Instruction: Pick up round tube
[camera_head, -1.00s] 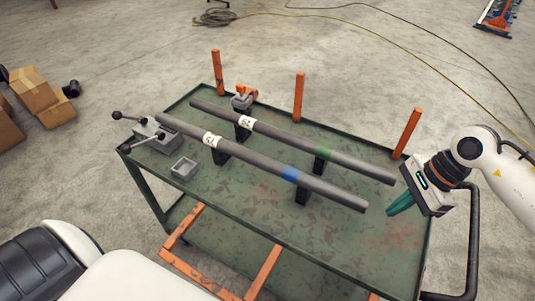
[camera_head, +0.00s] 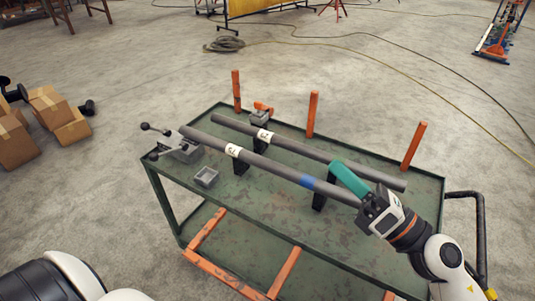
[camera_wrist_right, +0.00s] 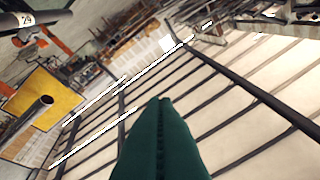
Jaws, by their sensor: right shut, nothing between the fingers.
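Two dark grey round tubes lie side by side, slanted, on black supports on a green cart (camera_head: 290,225). The front tube (camera_head: 270,166) has a white label and a blue band. The rear tube (camera_head: 300,148) also has a white label. In the head view, my right gripper (camera_head: 336,166) is shut and empty, its teal fingers overlapping the right part of the rear tube; whether they touch is unclear. Its body covers the front tube's right end. The shut fingers (camera_wrist_right: 163,102) also show in the right wrist view, along with a tube end (camera_wrist_right: 47,100). My left gripper is out of view.
Orange posts (camera_head: 312,114) stand along the cart's back edge. A grey clamp (camera_head: 178,148) with black-knobbed levers and a small grey box (camera_head: 206,177) are at the left. Cardboard boxes (camera_head: 60,115) sit on the floor. The cart top in front is mostly clear.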

